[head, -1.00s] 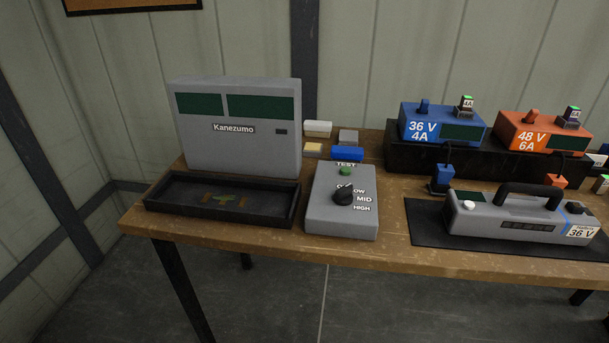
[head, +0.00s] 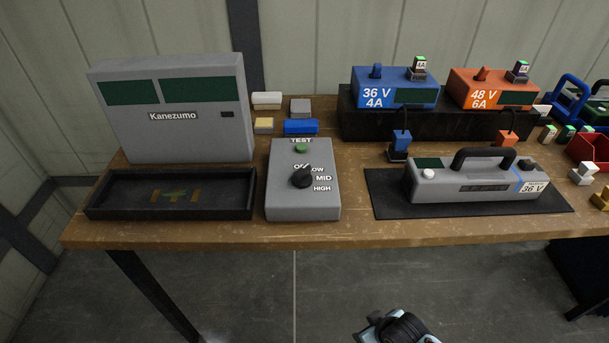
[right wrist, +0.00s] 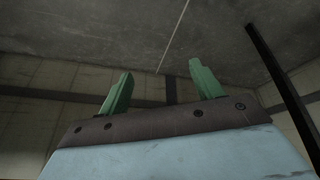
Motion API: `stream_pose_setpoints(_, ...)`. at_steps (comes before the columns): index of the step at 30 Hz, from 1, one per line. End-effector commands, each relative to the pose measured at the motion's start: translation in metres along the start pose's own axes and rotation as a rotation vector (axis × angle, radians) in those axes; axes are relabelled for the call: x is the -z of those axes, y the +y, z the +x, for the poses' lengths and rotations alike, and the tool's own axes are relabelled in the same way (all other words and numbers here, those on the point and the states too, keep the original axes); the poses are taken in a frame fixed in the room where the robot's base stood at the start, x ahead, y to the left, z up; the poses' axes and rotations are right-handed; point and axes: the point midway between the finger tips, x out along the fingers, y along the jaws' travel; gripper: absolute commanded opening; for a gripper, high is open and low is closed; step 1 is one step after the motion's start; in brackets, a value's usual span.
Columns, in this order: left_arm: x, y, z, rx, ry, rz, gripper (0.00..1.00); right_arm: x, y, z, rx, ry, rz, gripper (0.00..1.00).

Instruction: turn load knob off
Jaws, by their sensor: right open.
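The load knob (head: 302,176) is a black round knob on a sloped grey box (head: 285,205) on the workbench. Labels OFF, LOW, MID and HIGH run beside the knob. Its pointer seems to aim up and right, but the exact setting is hard to tell. A green TEST button (head: 301,148) sits above it. My right gripper shows in the right wrist view (right wrist: 160,85) with two green fingers spread apart and nothing between them. It is away from the knob. Part of my arm shows at the bottom of the head view. My left gripper is not in view.
A grey Kanezumo unit (head: 190,135) and black tray (head: 95,205) stand left of the box. A grey 36 V battery (head: 450,185) lies on a black mat (head: 395,205) to the right. Blue (head: 390,88) and orange (head: 490,90) chargers stand behind. The bench front edge is clear.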

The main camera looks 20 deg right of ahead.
Motion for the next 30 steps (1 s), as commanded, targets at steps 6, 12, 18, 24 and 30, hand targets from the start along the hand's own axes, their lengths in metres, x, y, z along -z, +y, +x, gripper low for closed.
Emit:
stream_pose_setpoints(6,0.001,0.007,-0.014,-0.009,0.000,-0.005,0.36,0.088,-0.009,-0.100,0.026,0.126,-0.019,0.65)
stream_pose_setpoints(12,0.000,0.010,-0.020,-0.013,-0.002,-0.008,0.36,0.125,-0.018,-0.169,0.047,0.196,-0.037,0.65)
stream_pose_setpoints(18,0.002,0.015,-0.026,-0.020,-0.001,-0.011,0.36,0.166,-0.025,-0.232,0.080,0.321,-0.084,0.65)
stream_pose_setpoints(24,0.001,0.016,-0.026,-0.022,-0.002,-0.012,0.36,0.211,-0.025,-0.244,0.138,0.483,-0.146,0.65)
stream_pose_setpoints(30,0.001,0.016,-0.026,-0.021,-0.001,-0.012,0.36,0.252,-0.014,-0.255,0.212,0.627,-0.200,0.65)
